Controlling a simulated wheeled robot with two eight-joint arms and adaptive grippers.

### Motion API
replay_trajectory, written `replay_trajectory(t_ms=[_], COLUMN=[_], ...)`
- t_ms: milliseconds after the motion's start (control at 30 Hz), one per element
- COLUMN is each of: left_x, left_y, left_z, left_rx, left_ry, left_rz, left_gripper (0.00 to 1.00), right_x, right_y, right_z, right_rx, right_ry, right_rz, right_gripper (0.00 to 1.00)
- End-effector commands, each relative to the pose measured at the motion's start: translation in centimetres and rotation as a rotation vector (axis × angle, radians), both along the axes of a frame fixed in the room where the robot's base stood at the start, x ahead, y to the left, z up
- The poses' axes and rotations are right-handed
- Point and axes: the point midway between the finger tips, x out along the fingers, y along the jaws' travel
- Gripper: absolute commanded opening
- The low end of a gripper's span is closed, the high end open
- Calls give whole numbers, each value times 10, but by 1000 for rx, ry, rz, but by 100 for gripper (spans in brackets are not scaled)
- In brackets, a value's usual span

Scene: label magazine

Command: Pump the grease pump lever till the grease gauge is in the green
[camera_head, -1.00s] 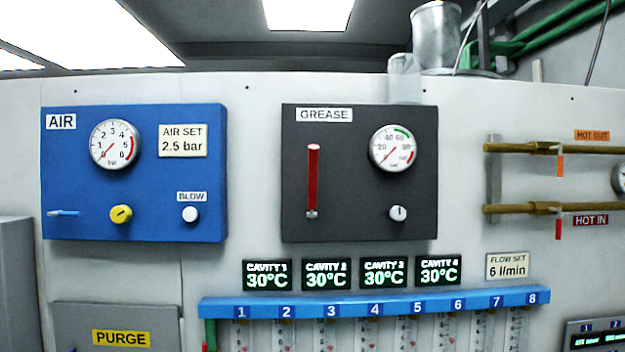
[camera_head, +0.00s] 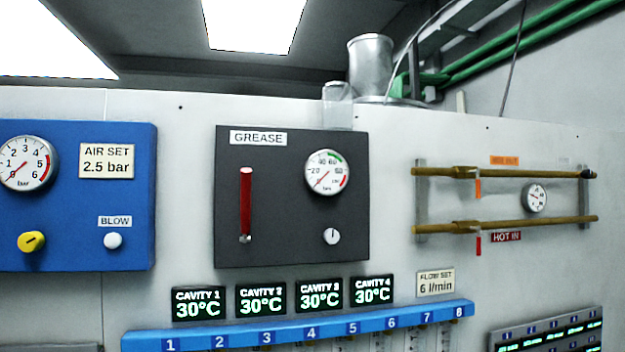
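The round grease gauge (camera_head: 327,172) is at the upper right, with a green arc at the top and a red arc at the right. Its red needle points to the lower left, at the low end and outside the green. A small white knob (camera_head: 332,236) sits below the gauge. Neither gripper shows in the view.
The blue air panel (camera_head: 75,230) is to the left. Brass pipes (camera_head: 510,225) with small levers stick out at the right. Below are cavity displays (camera_head: 261,300) and a blue numbered rail (camera_head: 300,333). The space before the grease panel looks clear.

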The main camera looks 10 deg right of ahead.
Motion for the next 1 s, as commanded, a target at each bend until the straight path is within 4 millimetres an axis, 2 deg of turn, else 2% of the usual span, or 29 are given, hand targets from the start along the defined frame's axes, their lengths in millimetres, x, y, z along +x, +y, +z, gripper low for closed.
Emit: replay_trajectory(t_ms=[167, 300, 367, 1000], left_x=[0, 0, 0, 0], left_y=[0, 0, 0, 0], left_z=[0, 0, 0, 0], left_rx=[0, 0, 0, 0], left_ry=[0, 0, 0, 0], left_rz=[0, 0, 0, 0], left_gripper=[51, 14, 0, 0], right_x=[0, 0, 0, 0], right_y=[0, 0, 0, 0], right_z=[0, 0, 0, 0], right_rx=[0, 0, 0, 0], right_ry=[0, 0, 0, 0], right_rz=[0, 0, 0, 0], right_gripper=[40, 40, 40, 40])
